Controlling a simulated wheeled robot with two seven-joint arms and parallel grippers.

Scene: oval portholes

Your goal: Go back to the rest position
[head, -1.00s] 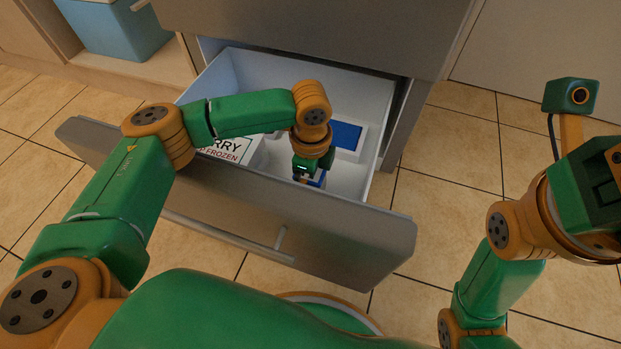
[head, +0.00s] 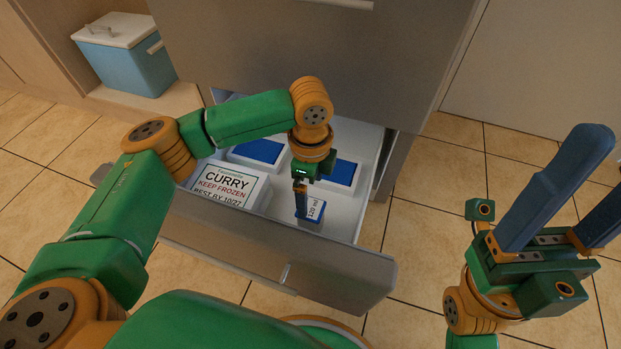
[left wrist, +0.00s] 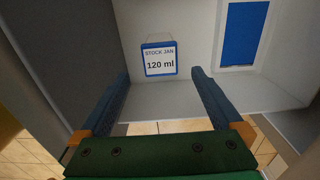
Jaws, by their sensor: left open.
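My left gripper (head: 301,199) reaches down over the open drawer (head: 270,249). It is open and empty, and its two fingers (left wrist: 160,90) stand apart in the left wrist view. A small blue container labelled "120 ml" (head: 313,211) sits in the drawer just below the gripper. It also shows beyond the fingertips in the left wrist view (left wrist: 159,60), apart from them. My right gripper (head: 570,200) is raised at the right with its two blue fingers pointing up and spread apart, with nothing between them.
The drawer also holds a white box marked "CURRY" (head: 226,184) and two blue-lidded containers (head: 258,151) (head: 341,172). A blue cooler with a white lid (head: 130,66) stands on a shelf at the upper left. The tiled floor (head: 430,190) right of the drawer is clear.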

